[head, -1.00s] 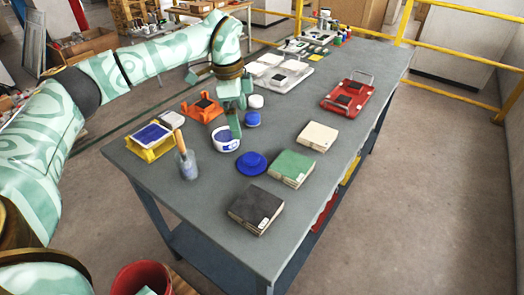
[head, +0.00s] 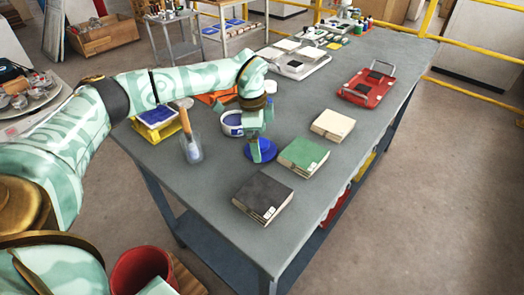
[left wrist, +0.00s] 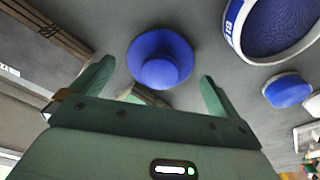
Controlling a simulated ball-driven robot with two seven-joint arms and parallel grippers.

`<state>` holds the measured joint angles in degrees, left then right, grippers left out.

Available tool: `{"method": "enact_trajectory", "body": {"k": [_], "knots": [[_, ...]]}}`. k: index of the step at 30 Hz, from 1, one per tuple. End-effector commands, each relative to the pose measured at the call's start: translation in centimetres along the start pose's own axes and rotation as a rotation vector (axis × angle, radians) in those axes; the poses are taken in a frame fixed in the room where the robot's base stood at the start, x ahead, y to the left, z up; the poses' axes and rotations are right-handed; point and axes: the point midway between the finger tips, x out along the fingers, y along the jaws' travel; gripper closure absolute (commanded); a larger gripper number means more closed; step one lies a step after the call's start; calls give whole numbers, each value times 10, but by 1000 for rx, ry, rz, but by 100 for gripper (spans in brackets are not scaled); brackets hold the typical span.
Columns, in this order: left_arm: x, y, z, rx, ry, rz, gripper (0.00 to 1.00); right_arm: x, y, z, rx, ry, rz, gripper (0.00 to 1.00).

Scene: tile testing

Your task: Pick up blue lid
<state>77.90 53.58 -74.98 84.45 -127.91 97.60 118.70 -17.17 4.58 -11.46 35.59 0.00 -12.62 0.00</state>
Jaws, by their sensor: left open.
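The blue lid (head: 262,151) lies on the grey table, between the white tub (head: 232,123) and the green tile box (head: 303,155). It is a round disc with a raised knob, and in the left wrist view the lid (left wrist: 160,58) shows whole, ahead of the fingers. My left gripper (head: 256,149) is over the lid and covers part of it in the head view. In the left wrist view the left gripper (left wrist: 157,82) is open, its fingers on either side of the knob's line, with nothing between them. My right gripper is not in view.
A white tub of blue stuff (left wrist: 285,22) and a smaller blue item (left wrist: 287,90) are right of the lid. A black tile box (head: 263,197) lies in front, a cream one (head: 332,125) behind.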

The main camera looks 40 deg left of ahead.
Motion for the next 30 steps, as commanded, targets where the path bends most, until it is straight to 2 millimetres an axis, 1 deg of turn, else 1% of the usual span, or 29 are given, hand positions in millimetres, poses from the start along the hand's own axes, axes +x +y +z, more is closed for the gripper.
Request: {"method": "enact_trajectory", "body": {"k": [1, 3, 9, 10, 11, 12, 14, 25, 28, 30], "knots": [[15, 0, 1, 0, -3, 4, 0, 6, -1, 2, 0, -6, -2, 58], [21, 1, 1, -1, -2, 4, 0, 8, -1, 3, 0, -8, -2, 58], [20, 0, 0, -1, 0, 0, 0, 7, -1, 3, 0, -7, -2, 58], [20, 0, 0, -1, 0, 0, 3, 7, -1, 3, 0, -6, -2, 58], [20, 0, 0, -1, 0, 0, 11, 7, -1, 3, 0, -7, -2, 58], [20, 0, 0, -1, 0, 0, 22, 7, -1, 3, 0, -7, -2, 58], [20, 0, 0, -1, 0, 0, 39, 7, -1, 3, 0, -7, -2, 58], [19, 0, 0, -1, 0, 0, 40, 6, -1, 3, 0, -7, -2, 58], [13, 0, 0, -1, 1, -1, 40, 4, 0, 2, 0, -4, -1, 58], [5, 0, -2, -1, 2, -2, 40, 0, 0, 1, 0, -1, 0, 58]]}}
